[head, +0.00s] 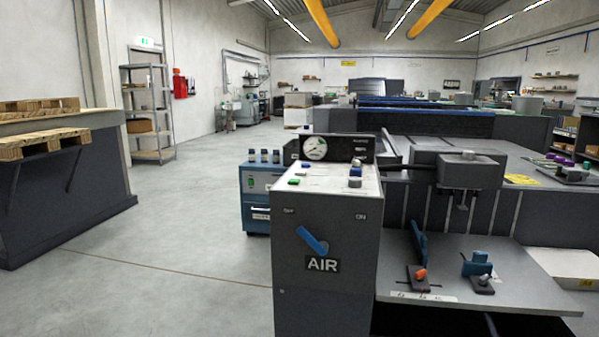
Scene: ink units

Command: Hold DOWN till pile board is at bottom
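A grey control cabinet (325,262) stands in the middle foreground. Its top panel carries a green button (294,182) and a small group of knobs or buttons (355,178); I cannot read which one is DOWN. A blue lever (313,240) marked AIR sits slanted on the front, pointing up-left toward OFF. A dial gauge (314,148) is behind the panel. To its right is a flat grey board (525,275) with blue and orange-tipped guides on it; I cannot tell whether it is the pile board. Neither gripper is in view.
A blue drawer cabinet (256,205) with small bottles stands behind the control cabinet. A grey press (440,155) runs back on the right. Wooden pallets (45,140) lie on a dark bench at left. The floor (180,240) left of the cabinet is clear.

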